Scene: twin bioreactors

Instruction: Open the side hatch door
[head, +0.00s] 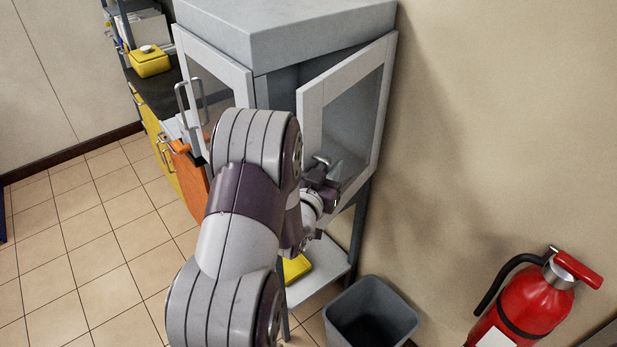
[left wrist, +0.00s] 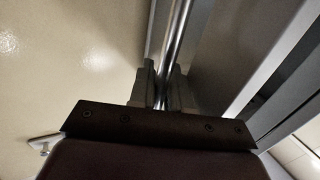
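The side hatch door (head: 312,115) is a pale framed panel with a window on the right side of the grey cabinet (head: 300,30). It stands ajar, with a dark gap between its left edge and the cabinet. My left gripper (head: 325,172) is at the door's outer face, partly hidden behind my own arm. In the left wrist view a shiny metal bar handle (left wrist: 178,35) runs between the fingers of the left gripper (left wrist: 161,85), which close around it. The handle is not clearly visible in the head view. My right gripper is not in view.
Another framed door with a loop handle (head: 190,100) is on the cabinet's left face. A grey bin (head: 370,310) stands below the hatch, and a red fire extinguisher (head: 530,300) is at lower right. A wall is close on the right. Tiled floor at left is clear.

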